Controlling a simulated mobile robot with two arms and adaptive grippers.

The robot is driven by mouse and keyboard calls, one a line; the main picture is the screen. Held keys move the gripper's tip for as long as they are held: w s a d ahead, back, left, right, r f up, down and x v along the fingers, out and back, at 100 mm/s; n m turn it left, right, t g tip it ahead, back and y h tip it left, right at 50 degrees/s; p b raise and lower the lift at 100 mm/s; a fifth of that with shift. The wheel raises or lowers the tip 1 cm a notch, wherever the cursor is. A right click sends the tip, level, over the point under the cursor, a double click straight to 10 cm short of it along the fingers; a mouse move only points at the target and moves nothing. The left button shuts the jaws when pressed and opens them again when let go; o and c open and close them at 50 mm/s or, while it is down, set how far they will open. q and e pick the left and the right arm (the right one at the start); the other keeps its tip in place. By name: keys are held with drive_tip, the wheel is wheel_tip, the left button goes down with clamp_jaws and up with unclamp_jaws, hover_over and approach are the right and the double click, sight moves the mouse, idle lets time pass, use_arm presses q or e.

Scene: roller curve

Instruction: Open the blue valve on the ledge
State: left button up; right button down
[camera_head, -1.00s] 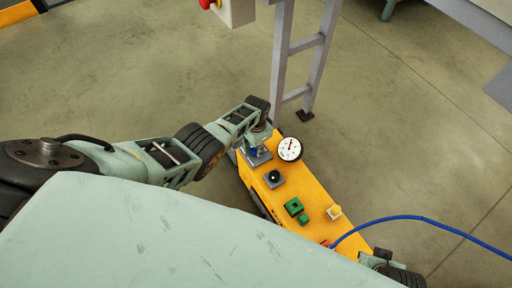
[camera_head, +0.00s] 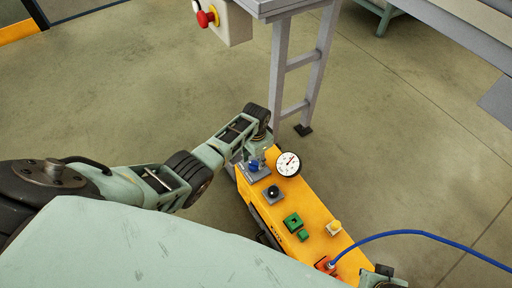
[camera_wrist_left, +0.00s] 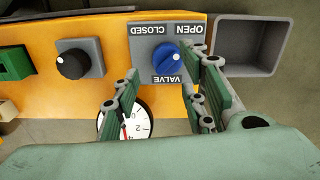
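The blue valve (camera_head: 254,166) is a round knob on a grey plate at the far end of the yellow ledge (camera_head: 312,213). In the left wrist view the knob (camera_wrist_left: 167,62) sits between the words OPEN and CLOSED, which appear upside down. A pale line on it slants toward the OPEN side. My left gripper (camera_head: 259,157) is right at the valve. In the left wrist view its two green-padded fingers (camera_wrist_left: 170,76) are spread, one on each side of the knob, with visible gaps.
A round white gauge (camera_head: 288,163) stands beside the valve. A black knob (camera_head: 273,193), green blocks (camera_head: 293,221) and a yellow button (camera_head: 334,227) lie along the ledge. A blue hose (camera_head: 400,233) runs off right. A grey metal stand (camera_head: 278,85) rises behind.

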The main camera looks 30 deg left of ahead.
sight(256, 166)
use_arm(q)
wheel_tip(256, 166, up, 8)
idle(0.4)
drive_tip(key=shift+s, duration=0.1)
